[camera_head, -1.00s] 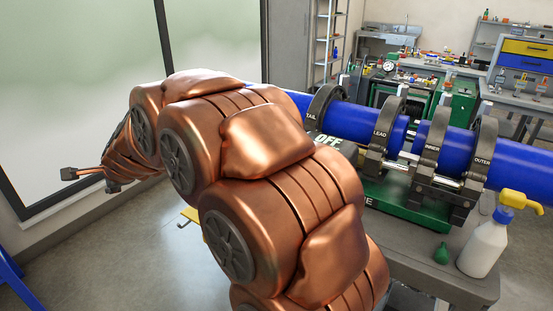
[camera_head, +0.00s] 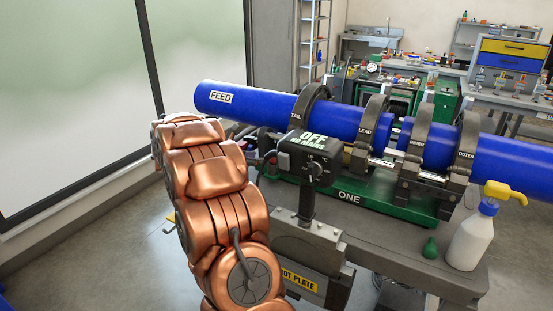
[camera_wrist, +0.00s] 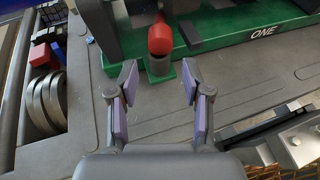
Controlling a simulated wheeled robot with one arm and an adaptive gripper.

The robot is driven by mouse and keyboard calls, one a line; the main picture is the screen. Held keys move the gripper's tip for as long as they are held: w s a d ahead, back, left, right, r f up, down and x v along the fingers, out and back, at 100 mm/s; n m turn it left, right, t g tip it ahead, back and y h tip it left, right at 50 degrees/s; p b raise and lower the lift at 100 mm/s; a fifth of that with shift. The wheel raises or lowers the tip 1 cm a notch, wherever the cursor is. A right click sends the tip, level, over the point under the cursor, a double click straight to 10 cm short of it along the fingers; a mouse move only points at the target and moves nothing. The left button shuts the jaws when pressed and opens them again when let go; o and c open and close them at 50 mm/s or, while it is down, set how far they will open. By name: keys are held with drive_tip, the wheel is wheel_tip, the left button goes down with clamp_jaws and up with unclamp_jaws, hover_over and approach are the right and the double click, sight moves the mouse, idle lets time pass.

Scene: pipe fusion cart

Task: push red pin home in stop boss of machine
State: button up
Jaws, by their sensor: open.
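The machine is a green-based fusion unit marked ONE (camera_head: 350,197), with its black clamps around blue pipe. In the wrist view, its green base (camera_wrist: 225,42) runs along the top. A red pin head (camera_wrist: 160,40) shows above a short grey-green stop boss (camera_wrist: 158,67) at the base's near edge. How deep the pin sits cannot be told. My gripper (camera_wrist: 160,82) is open and empty, its two purple-padded fingers apart, with the boss and pin ahead between the fingertips in the picture. No contact is visible. In the head view, my arm hides the gripper.
A black control box marked OFF (camera_head: 310,155) stands on a post before the machine. Bare bench top (camera_wrist: 240,85) lies right of the fingers.

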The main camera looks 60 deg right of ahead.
sight(271, 159)
drive_tip(key=shift+p+x, duration=0.35)
drive_tip(key=shift+x, duration=0.9)
drive_tip(key=shift+p+x, duration=0.55)
drive_tip(key=shift+x, duration=0.25)
drive_tip(key=shift+p+x, duration=0.7)
drive_tip(key=shift+x, duration=1.15)
drive_tip(key=shift+f, duration=0.1)
drive_tip(key=shift+c, duration=0.4)
clamp_jaws()
